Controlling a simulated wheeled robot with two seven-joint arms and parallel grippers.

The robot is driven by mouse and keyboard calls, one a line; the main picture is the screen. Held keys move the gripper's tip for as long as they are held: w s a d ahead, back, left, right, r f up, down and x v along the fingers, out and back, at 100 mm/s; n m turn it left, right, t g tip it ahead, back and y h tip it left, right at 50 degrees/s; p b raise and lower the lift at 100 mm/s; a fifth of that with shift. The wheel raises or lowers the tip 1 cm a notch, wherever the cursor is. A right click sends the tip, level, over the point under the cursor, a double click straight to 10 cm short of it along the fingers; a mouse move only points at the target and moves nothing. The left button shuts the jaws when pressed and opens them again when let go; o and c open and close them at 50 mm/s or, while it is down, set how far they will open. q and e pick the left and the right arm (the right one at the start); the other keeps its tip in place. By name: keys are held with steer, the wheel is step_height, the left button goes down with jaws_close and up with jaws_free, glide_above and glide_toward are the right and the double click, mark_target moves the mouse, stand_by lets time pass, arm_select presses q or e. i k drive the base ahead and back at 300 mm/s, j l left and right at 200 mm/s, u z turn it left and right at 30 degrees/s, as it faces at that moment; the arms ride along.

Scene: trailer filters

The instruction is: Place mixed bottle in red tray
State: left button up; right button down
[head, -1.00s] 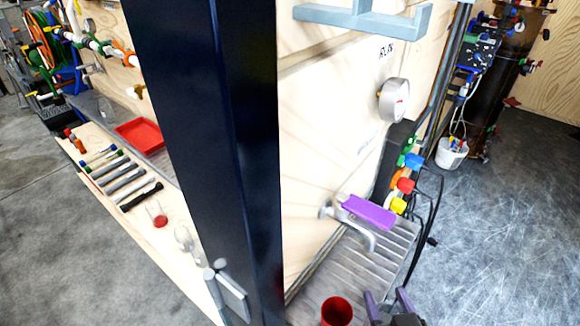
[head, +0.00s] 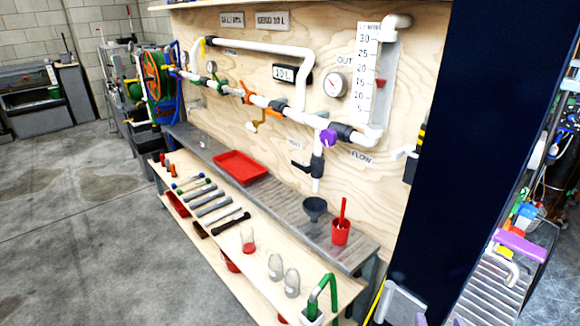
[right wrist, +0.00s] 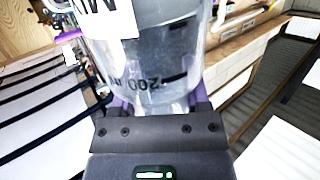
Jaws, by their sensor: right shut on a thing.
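The red tray (head: 262,176) lies on the grey bench left of centre in the head view and looks empty. In the right wrist view, my right gripper (right wrist: 160,108) is shut on a clear bottle (right wrist: 155,62) with black volume marks and a white label. The bottle fills the view above the fingers; its top is cut off, and I cannot tell its contents. My left gripper is not in view.
A dark blue post (head: 455,150) stands between the bench and the right side. The wooden shelf (head: 185,222) below the bench holds tools, a bottle with red contents (head: 248,242) and clear bottles (head: 291,284). A black funnel (head: 315,208) and red cup (head: 340,236) stand on the bench.

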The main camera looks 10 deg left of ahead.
mark_target(242, 176)
steer(key=i+j, duration=0.2)
steer(key=j, duration=0.25)
steer(key=i+j+u, duration=0.1)
steer(key=i+j, duration=0.15)
steer(key=j, duration=0.25)
steer(key=i+j, duration=0.25)
steer(key=j, duration=0.15)
steer(key=i+j, duration=0.2)
steer(key=j, duration=0.25)
steer(key=i+j+u, duration=0.1)
steer(key=i+j, duration=0.15)
steer(key=j, duration=0.2)
steer(key=i+j+u, duration=0.1)
steer(key=i, duration=0.6)
steer(key=i+j, duration=0.25)
steer(key=i, duration=0.45)
steer(key=k+j+u, duration=0.05)
